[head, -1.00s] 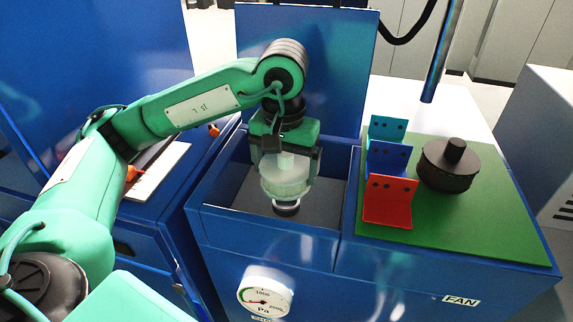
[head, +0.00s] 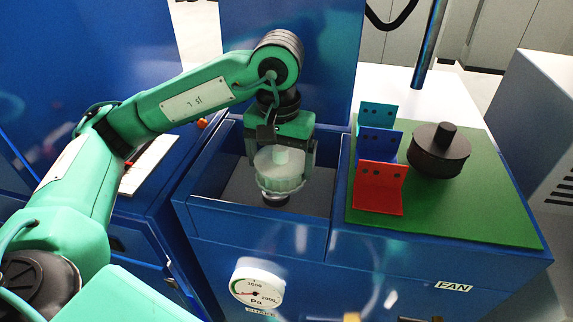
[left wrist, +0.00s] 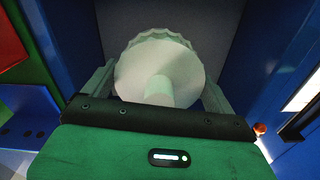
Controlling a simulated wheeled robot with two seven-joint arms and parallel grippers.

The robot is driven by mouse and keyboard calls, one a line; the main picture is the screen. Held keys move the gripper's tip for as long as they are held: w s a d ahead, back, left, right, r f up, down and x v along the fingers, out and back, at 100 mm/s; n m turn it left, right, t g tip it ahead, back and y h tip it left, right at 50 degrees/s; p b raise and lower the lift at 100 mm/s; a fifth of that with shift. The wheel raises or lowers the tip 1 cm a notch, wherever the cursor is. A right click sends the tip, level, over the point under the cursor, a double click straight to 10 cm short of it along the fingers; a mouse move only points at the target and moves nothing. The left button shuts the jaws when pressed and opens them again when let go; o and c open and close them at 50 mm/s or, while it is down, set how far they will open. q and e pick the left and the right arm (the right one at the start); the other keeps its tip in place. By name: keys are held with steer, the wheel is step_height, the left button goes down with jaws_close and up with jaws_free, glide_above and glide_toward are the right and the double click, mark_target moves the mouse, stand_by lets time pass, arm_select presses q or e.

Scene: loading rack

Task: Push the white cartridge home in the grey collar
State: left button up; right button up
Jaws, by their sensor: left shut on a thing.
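The white cartridge (head: 279,168) is a round, ribbed body with a short stem on top. My left gripper (head: 281,172) is shut on the white cartridge and holds it upright inside the blue bin. The cartridge also shows in the left wrist view (left wrist: 160,75), between the two fingers. A dark ring with a lighter rim (head: 275,199), perhaps the grey collar, shows right under the cartridge. I cannot tell whether the cartridge touches it or how deep it sits. My right gripper is not in view.
The blue bin's front wall (head: 255,219) and side walls stand close around my gripper. To the right, a green mat (head: 470,215) carries a black knobbed cylinder (head: 438,150) and red (head: 380,188), blue and teal brackets. A pressure gauge (head: 257,283) is on the bin's front.

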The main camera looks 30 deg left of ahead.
arm_select(q)
steer(key=shift+w+a+r+p, duration=0.15)
steer(key=shift+a+r+p, duration=0.15)
steer(key=shift+r, duration=0.25)
steer(key=shift+w+a+r+p, duration=0.1)
steer(key=shift+a+r+p, duration=0.2)
steer(key=shift+r, duration=0.2)
steer(key=shift+s+a, duration=0.15)
steer(key=shift+a, duration=0.2)
steer(key=shift+s+d, duration=0.1)
steer(key=shift+d, duration=0.15)
steer(key=shift+s+d+b, duration=0.1)
steer(key=shift+d+b, duration=0.1)
steer(key=shift+b, duration=0.1)
steer(key=shift+w, duration=0.3)
steer(key=shift+a+b, duration=0.25)
steer(key=shift+b, duration=0.2)
stand_by(0.5)
steer(key=shift+w, duration=0.1)
